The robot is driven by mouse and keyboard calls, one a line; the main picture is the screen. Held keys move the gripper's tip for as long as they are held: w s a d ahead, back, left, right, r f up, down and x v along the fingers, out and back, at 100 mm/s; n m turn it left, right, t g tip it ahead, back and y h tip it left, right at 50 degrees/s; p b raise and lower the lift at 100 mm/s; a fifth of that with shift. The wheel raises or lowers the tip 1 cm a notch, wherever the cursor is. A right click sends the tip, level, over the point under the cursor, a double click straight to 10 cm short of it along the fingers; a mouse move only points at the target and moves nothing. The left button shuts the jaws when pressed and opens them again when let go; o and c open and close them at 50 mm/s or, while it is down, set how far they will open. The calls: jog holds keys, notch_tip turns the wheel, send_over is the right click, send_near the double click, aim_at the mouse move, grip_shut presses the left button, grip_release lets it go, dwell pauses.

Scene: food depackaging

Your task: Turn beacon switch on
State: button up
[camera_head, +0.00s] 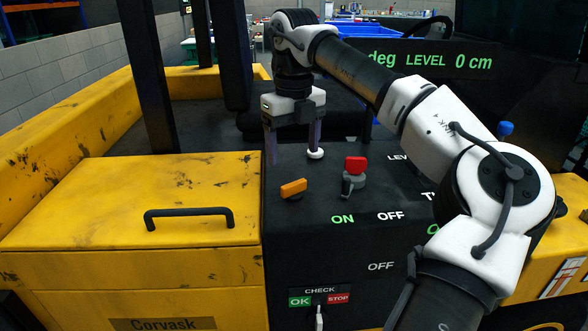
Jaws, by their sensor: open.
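The black control panel (340,245) of a yellow vehicle carries several switches, and I cannot read which one is the beacon switch. An orange knob (293,188) sits at the panel's left. A red knob (355,163) with a grey lever (348,184) is to its right. A green ON label and a white OFF label are below them. A white round knob (315,153) stands by the right fingertip of my gripper (294,150); I cannot tell whether they touch. My gripper points down, open, its fingers apart, behind the orange knob in the picture. My arm hides part of the panel's right side.
A small CHECK panel (319,297) with OK, STOP and a white-tipped toggle (319,318) is at the front. A yellow cover (150,200) with a black handle (189,213) lies left. Black posts (152,75) rise behind. A display (420,60) reads LEVEL 0 cm.

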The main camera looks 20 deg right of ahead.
notch_tip(320, 180, up, 6)
jog(key=shift+r, duration=0.2)
dwell(0.5)
